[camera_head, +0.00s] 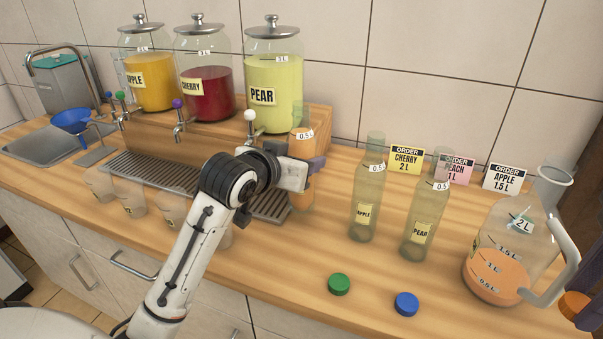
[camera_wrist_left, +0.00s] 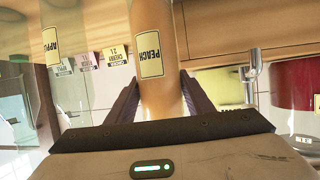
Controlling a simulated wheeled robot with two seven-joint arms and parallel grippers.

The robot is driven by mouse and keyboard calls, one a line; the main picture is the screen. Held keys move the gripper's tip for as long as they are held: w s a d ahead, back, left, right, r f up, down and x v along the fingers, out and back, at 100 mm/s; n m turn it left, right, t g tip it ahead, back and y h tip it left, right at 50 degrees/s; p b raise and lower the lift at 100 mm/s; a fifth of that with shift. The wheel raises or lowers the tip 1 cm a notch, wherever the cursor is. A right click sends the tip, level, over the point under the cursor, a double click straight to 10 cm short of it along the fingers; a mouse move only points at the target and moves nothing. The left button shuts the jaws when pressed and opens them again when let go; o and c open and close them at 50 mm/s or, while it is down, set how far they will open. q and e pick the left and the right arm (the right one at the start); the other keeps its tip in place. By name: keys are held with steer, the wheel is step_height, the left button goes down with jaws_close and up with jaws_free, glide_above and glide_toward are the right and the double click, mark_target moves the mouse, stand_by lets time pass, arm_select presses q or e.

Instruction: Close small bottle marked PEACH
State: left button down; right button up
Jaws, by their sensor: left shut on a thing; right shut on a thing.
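The small PEACH bottle (camera_head: 302,185) is upright by the front of the wooden dispenser stand, filled with orange liquid to about its 0.5 L mark. Its neck has no cap on it. Its label shows in the left wrist view (camera_wrist_left: 149,55). My left gripper (camera_head: 311,174) is shut on this bottle, one finger on each side, as the wrist view (camera_wrist_left: 160,100) shows. At the right edge of the head view, an orange cap (camera_head: 572,303) shows partly, with the dark tip of my right gripper (camera_head: 585,319) on it; most of that gripper is cut off.
APPLE (camera_head: 364,205) and PEAR (camera_head: 424,225) bottles stand to the right, near a large pitcher (camera_head: 497,275) of orange liquid. Green (camera_head: 339,284) and blue (camera_head: 406,304) caps lie on the front counter. Order cards (camera_head: 405,158) stand behind.

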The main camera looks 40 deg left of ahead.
mark_target(297, 131)
arm_select(q)
step_height(297, 131, up, 7)
steer(key=shift+f, duration=0.15)
stand_by(0.7)
